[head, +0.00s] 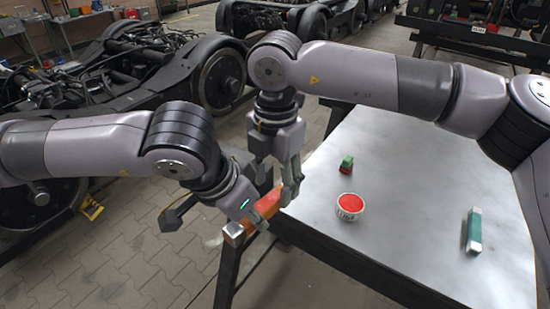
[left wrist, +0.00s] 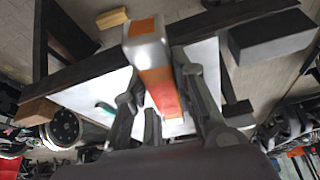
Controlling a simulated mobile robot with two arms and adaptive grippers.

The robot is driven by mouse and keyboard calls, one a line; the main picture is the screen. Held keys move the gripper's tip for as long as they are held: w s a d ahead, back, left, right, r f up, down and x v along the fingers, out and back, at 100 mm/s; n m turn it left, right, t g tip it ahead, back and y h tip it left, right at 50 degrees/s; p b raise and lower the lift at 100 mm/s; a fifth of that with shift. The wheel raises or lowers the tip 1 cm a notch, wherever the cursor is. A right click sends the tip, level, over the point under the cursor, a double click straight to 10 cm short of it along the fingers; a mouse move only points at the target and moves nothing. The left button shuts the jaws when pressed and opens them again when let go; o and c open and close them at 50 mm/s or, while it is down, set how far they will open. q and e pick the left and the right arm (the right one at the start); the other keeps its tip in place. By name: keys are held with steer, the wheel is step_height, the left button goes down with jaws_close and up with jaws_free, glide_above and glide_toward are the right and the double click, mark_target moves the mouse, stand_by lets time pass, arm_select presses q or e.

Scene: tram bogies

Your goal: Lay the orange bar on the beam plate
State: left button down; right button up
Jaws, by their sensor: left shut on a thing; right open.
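The orange bar (head: 268,198) has silver ends and reaches out past the left edge of the metal table. My left gripper (head: 262,219) is shut on it. In the left wrist view the bar (left wrist: 157,80) runs between the fingers of my left gripper (left wrist: 165,105), its silver end toward the camera. My right gripper (head: 291,182) is open and points down right beside the bar's far part; whether it touches the bar I cannot tell. I cannot make out for sure which surface is the beam plate; a dark beam with a block (head: 175,216) shows behind my left gripper.
The metal table (head: 400,200) holds a tub of red stuff (head: 350,206), a small green and red block (head: 346,166) and a teal bar with silver ends (head: 474,232). Black bogies with wheels (head: 221,78) stand behind. The table's middle is largely clear.

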steer(key=shift+f, duration=1.3)
steer(key=shift+c, duration=0.3)
arm_select(q)
steer(key=shift+s+d, duration=0.15)
steer(key=shift+s, duration=0.05)
arm_select(e)
steer(key=shift+a+r, duration=0.1)
steer(key=shift+a, duration=0.05)
jaws_close()
arm_select(q)
steer(key=c, duration=1.6)
jaws_free()
steer(key=o, duration=0.4)
steer(key=shift+w, duration=0.1)
steer(key=shift+r, duration=0.1)
